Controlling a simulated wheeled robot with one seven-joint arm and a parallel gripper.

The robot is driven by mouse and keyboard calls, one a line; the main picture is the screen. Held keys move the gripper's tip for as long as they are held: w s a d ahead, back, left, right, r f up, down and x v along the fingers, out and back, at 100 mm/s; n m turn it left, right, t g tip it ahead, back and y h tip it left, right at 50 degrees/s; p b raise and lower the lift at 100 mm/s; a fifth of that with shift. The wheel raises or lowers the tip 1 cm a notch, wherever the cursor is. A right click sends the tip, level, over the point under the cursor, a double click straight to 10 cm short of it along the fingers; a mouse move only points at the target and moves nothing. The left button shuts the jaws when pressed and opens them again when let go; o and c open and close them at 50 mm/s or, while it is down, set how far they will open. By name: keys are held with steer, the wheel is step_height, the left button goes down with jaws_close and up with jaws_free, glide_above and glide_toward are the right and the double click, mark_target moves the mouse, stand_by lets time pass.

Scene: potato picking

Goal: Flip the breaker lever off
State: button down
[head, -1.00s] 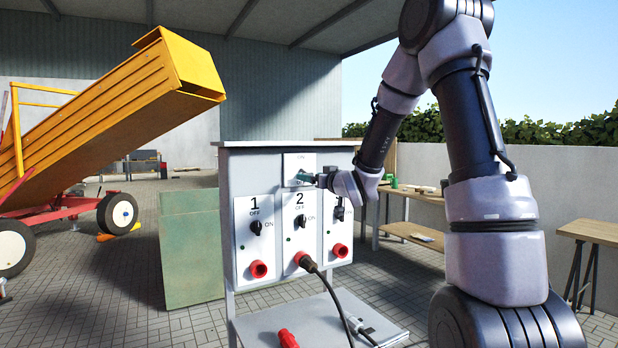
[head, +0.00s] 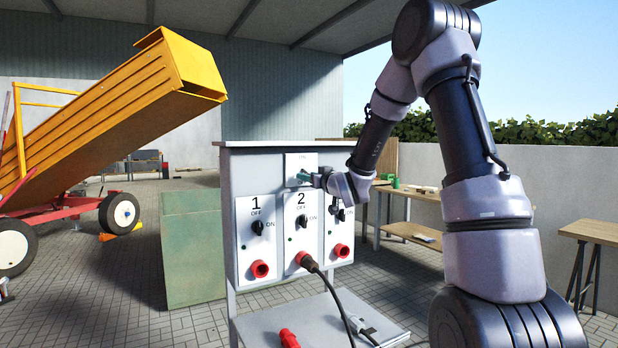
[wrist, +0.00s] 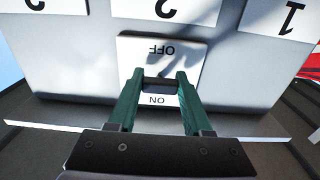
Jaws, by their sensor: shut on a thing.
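The breaker plate (head: 301,160) is a pale panel at the top of the grey cabinet, marked ON at its upper end in the head view. In the wrist view the plate (wrist: 135,48) appears upside down, with OFF above and ON below. The dark breaker lever (wrist: 160,84) sits between my fingertips, nearer the ON label. My gripper (wrist: 160,88) is shut on the lever, with a green finger on either side. In the head view my gripper (head: 304,176) is at the plate and hides the lever there.
The grey cabinet (head: 225,190) carries numbered panels with a black rotary switch (head: 257,227) and red sockets (head: 260,269). A cable plug (head: 306,261) is in the middle socket. A shelf (head: 260,325) juts out below. A green box (head: 192,245) stands left, work tables right.

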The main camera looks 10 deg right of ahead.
steer(key=shift+w+f+t+y, duration=0.1)
steer(key=shift+f+t+y, duration=0.2)
steer(key=shift+t, duration=0.4)
steer(key=shift+c, duration=1.6)
jaws_free()
steer(key=v, duration=1)
steer(key=shift+s, duration=0.4)
steer(key=shift+d, duration=0.1)
